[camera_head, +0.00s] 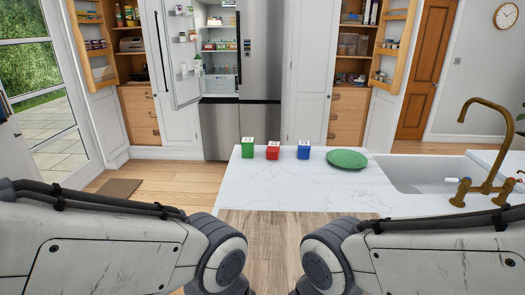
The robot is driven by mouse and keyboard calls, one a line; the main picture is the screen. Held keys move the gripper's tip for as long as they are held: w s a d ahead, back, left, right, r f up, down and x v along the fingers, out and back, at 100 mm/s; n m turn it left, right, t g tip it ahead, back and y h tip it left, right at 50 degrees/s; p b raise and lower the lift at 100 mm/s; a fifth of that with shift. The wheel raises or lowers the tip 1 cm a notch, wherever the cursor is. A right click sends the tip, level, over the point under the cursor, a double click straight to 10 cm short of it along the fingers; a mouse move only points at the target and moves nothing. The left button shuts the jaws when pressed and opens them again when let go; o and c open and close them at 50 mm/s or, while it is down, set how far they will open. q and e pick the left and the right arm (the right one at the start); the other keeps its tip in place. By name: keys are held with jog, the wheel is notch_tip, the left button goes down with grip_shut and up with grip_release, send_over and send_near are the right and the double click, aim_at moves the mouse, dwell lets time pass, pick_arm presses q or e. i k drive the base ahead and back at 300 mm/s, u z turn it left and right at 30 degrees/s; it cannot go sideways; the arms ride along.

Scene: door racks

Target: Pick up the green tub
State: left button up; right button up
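The green tub (247,151) is a small green block-like container with a whitish top. It stands upright at the far left corner of the white marble counter (300,190). A red tub (273,153) and a blue tub (304,153) of similar shape stand in a row to its right, with gaps between them. Parts of both my arms show low in the view, at left and right. Neither of my grippers shows, so nothing can be seen near or touching the green tub.
A green plate (347,158) lies right of the blue tub. Farther right are a sink (425,174) and a brass tap (489,150). A wooden board (283,235) lies nearest me. Behind the counter, an open fridge (222,75) and open cupboards stand across the wooden floor.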

aim_at(248, 149)
jog(key=u, duration=0.45)
jog(key=k, duration=1)
jog(key=u, duration=1.2)
jog(key=i, duration=2.7)
jog(key=z, duration=0.7)
jog(key=i, duration=1.55)
jog(key=z, duration=1.35)
jog(key=i, duration=0.7)
jog(key=z, duration=0.35)
